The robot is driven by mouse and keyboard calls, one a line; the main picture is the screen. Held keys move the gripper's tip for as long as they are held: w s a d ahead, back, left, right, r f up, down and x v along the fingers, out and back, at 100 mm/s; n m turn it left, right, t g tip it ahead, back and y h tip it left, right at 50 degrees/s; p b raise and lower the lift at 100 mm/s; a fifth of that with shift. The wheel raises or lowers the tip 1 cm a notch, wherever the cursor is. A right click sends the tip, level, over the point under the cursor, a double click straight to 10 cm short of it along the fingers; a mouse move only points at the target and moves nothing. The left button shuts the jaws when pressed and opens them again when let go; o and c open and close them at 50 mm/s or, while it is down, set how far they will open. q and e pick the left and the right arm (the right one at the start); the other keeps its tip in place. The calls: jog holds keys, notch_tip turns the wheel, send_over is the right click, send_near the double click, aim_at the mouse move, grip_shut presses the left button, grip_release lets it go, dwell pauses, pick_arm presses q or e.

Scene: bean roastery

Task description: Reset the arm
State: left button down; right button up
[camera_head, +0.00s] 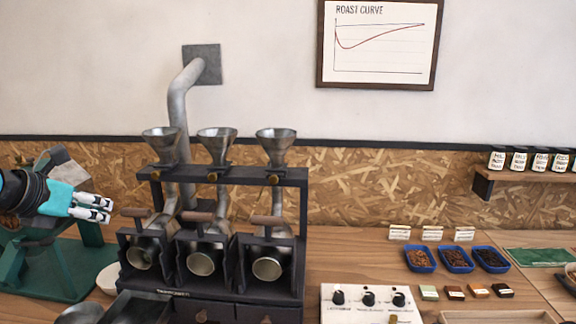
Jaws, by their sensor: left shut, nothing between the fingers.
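My left gripper (92,208) shows at the left edge, its arm coming in from the left. Its white and black fingers are together, pointing right, with nothing between them. It is in the air in front of a green machine (60,262), left of the dark sample roaster (240,180). My right gripper is out of view.
The roaster has three funnels and a pipe to the wall. A white control panel (345,308) with knobs stands right of it. Three blue trays (456,268) of beans, small blocks (428,292) and cards sit on the wooden counter (345,262). A shelf (520,175) with jars is at right.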

pick_arm(q)
jog(key=s+d+n+t+h, duration=0.1)
jog(key=s+d+h, duration=0.1)
jog(key=d+h, duration=0.75)
jog(key=s+d+n+t+h, duration=0.1)
jog(key=s+d+h, duration=0.3)
jog(key=d, duration=1.1)
jog(key=s+a+f+n+t+y, duration=0.1)
jog(key=a+f+n+y, duration=0.5)
jog(key=n, duration=0.4)
jog(key=a+f+n+t+y, duration=0.25)
jog(key=f+n+y, duration=0.35)
jog(key=f+n, duration=0.3)
jog(key=s+a+f+n+t+y, duration=0.1)
jog(key=a+f+n+y, duration=0.45)
jog(key=n, duration=0.55)
jog(key=s+d+f+n+g+h, duration=0.1)
jog(key=s+d+f+n+g, duration=0.1)
jog(key=s+f+g, duration=0.65)
jog(key=s+d+f+n+g, duration=0.2)
jog(key=s+d+f+g, duration=0.15)
jog(key=s+f, duration=1)
jog(key=s+a+f+g, duration=0.1)
jog(key=s+f+g, duration=0.15)
jog(key=f, duration=2.35)
jog(key=s+a+f, duration=0.3)
jog(key=s+f, duration=1.1)
jog(key=s, duration=0.3)
jog(key=shift+f+g, duration=0.2)
jog(key=shift+g, duration=0.2)
